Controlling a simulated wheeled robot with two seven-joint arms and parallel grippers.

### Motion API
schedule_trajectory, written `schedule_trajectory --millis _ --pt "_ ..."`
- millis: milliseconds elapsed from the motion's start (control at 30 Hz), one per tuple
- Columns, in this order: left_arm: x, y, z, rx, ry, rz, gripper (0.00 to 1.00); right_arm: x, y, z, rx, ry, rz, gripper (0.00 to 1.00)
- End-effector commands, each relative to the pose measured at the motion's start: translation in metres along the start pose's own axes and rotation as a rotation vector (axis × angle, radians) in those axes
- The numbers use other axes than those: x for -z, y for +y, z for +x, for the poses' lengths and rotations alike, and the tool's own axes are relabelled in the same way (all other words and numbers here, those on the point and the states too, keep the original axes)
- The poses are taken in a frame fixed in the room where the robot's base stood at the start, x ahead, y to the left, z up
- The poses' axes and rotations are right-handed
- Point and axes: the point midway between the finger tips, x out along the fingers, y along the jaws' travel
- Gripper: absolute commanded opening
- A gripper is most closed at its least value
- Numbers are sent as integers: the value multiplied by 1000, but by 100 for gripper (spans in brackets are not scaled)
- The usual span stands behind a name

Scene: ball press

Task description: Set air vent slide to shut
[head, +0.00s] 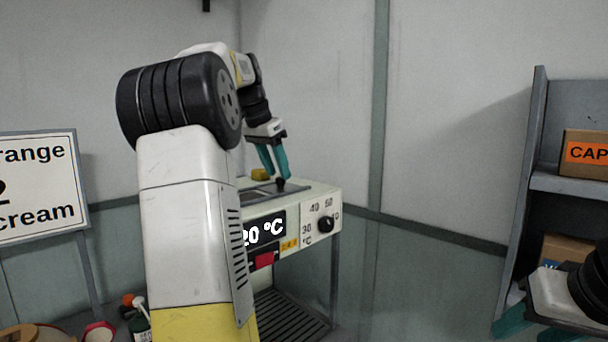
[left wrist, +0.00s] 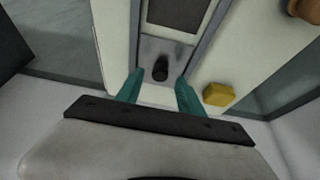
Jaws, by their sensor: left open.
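The air vent slide is a grey plate (left wrist: 178,50) with an upright black knob (left wrist: 160,70), set between rails on top of the cream machine (head: 322,208). A dark rectangular opening (left wrist: 175,14) shows beyond the plate in the left wrist view. In the head view the knob (head: 281,184) stands just below my left gripper (head: 276,170). My left gripper is open, its teal fingers pointing down, one on each side of the knob in the left wrist view. Contact cannot be told. My right gripper (head: 530,326) is partly cut off at the lower right, its fingers apart.
A yellow block (left wrist: 218,94) sits on the machine top beside the rail. The machine front has a temperature display (head: 266,231), a red part (head: 264,260) and a black dial (head: 325,224). A shelf with boxes (head: 585,153) stands right, a sign (head: 38,185) left.

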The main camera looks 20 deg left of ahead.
Motion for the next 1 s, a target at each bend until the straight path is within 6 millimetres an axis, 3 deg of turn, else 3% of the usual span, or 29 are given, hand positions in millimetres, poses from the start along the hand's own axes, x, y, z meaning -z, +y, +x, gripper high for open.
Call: schedule_trajectory --millis 200,467,700,1000 --pt "0 0 19 0 0 -1 45 0 0 0 0 0 0 47" --pt "0 0 20 1 1 -1 45 0 0 0 0 0 0 47" --pt "0 0 20 1 1 -1 0 0 0 0 0 0 0 47" --pt "0 0 20 1 1 -1 0 0 0 0 0 0 0 47"
